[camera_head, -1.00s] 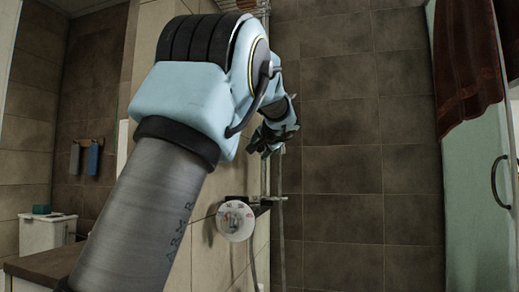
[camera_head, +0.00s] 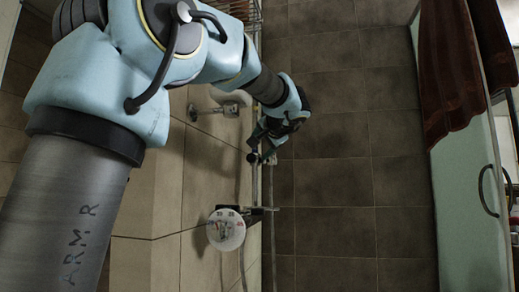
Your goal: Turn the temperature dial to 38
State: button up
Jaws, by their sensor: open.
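The temperature dial (camera_head: 226,230) is a round pale disc with printed marks, mounted on the tiled wall at the lower middle of the head view. Its marks are too small to read surely. My gripper (camera_head: 256,158) is dark, small in view and open. It is above and a little right of the dial, apart from it, close to the vertical shower rail. My wrist hides part of the fingers. I see nothing between them.
A dark bar or shelf (camera_head: 262,210) sticks out at the dial's right. A metal wall fitting (camera_head: 222,108) is above. A vertical rail and hose run beside the dial. A red-brown curtain (camera_head: 450,70) and greenish panel with a dark handle (camera_head: 488,190) stand at right.

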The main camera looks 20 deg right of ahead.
aim_at(222, 231)
jog(key=k, duration=1)
